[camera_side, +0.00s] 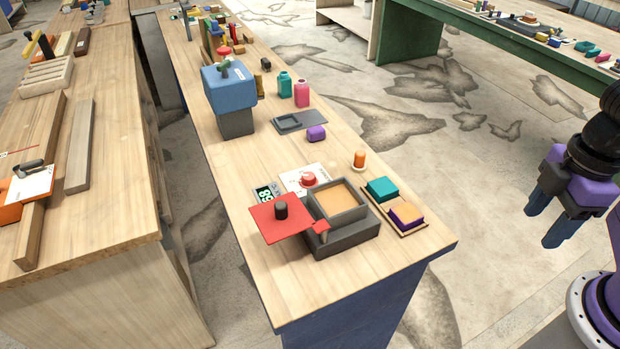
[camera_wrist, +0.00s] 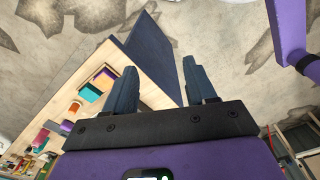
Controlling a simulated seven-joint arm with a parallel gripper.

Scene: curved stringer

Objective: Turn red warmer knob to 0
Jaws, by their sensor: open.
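The red warmer knob (camera_side: 308,179) sits on a white dial plate (camera_side: 293,186) behind the warmer. A small dark display (camera_side: 264,194) with pale digits stands left of it; I cannot read them surely. The warmer is a dark grey box (camera_side: 352,239) with a tan-filled square well, and its red lid (camera_side: 275,224) with a black handle is swung out to the left. My gripper (camera_side: 549,220) hangs over the floor, right of the bench and well away from the knob. Its two blue fingers are apart and empty, as the wrist view also shows (camera_wrist: 159,68).
Teal (camera_side: 382,188) and purple-orange (camera_side: 406,215) blocks sit on a board right of the warmer. An orange-capped peg (camera_side: 359,158) and a purple piece (camera_side: 316,133) stand behind. A blue-topped grey block (camera_side: 230,95) rises farther back. Bare bench (camera_side: 240,165) lies left of the dial.

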